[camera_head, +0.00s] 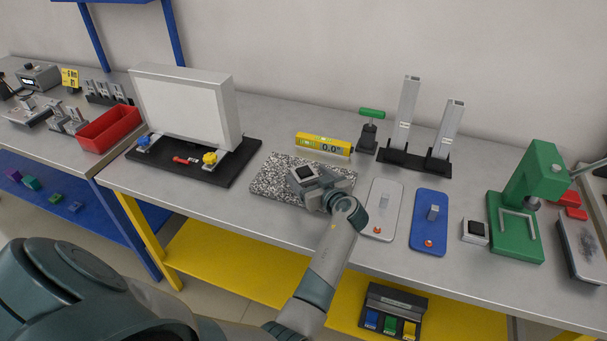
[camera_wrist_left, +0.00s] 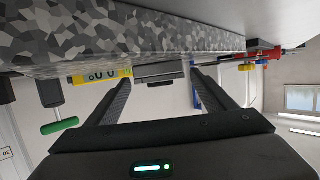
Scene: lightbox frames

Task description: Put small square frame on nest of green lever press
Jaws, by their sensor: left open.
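A small dark square with pale edges (camera_head: 304,173) shows over the speckled granite block, at the end of my left gripper (camera_head: 308,178). I cannot tell whether it is the small square frame or part of the gripper. In the left wrist view my left gripper (camera_wrist_left: 162,75) is open, and a grey piece (camera_wrist_left: 158,73) shows between its fingertips; contact is unclear. The green lever press (camera_head: 541,180) stands at the right, with a pale square-cornered nest (camera_head: 518,224) on its base. A small pale block with a dark square top (camera_head: 475,231) stands left of the press. My right gripper is out of view.
The granite block (camera_head: 265,183) lies under my left gripper. A yellow level (camera_head: 323,144) stands behind it. White (camera_head: 381,228) and blue (camera_head: 429,238) plates with upright blocks lie between gripper and press. A white panel (camera_head: 185,108) stands left, two tall posts (camera_head: 406,115) behind.

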